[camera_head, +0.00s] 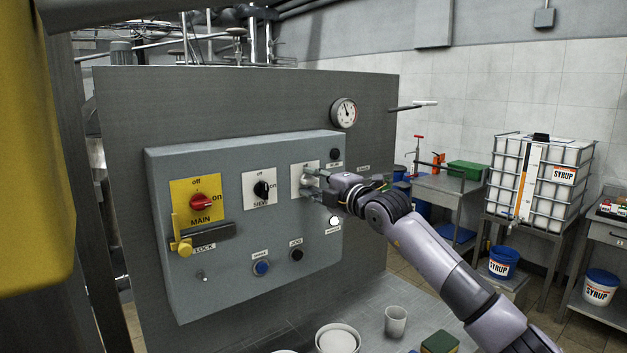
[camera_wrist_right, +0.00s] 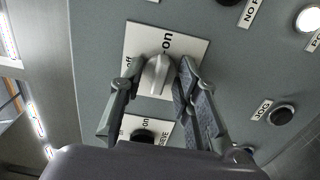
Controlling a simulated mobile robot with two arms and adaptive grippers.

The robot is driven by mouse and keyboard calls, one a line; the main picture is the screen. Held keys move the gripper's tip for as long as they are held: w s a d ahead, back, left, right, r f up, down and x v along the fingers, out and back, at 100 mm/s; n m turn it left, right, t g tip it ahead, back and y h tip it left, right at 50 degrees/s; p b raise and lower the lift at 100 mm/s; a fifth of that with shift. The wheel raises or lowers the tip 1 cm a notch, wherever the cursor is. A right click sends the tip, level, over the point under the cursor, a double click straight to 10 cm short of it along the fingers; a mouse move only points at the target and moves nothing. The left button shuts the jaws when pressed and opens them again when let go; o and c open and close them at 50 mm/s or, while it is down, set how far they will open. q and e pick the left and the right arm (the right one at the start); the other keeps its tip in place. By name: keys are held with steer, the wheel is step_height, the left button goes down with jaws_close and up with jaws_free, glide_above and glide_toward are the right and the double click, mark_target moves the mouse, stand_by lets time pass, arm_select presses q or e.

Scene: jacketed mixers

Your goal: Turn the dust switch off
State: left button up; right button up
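The dust switch is a pale grey knob (camera_wrist_right: 156,76) on a white plate (camera_wrist_right: 190,46) marked "on" and "off". In the wrist view its long axis lies roughly toward the "on" mark; "off" is to the left, partly covered. The plate also shows in the head view (camera_head: 299,171), where my gripper hides most of the knob. My right gripper (camera_wrist_right: 160,68) is at the panel with one finger on each side of the knob. The fingers look apart, with narrow gaps beside the knob; contact is unclear. My left gripper is not in view.
The grey control box (camera_head: 225,240) also carries the red MAIN switch (camera_head: 202,202) with a yellow lock (camera_head: 182,246), the black SIEVE switch (camera_head: 262,189), a blue button (camera_head: 261,268) and a black JOG button (camera_head: 296,255). A lit white lamp (camera_head: 334,221) is just below my gripper.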

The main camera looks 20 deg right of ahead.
jaws_close()
stand_by(0.3)
steer(key=shift+f, duration=0.1)
steer(key=n+b, duration=0.9)
steer(key=n, duration=0.2)
steer(key=shift+f+n, duration=0.1)
steer(key=shift+n, duration=0.3)
steer(key=n+b, duration=0.1)
steer(key=n, duration=0.2)
steer(key=shift+n+b, duration=0.5)
steer(key=shift+n, duration=1.1)
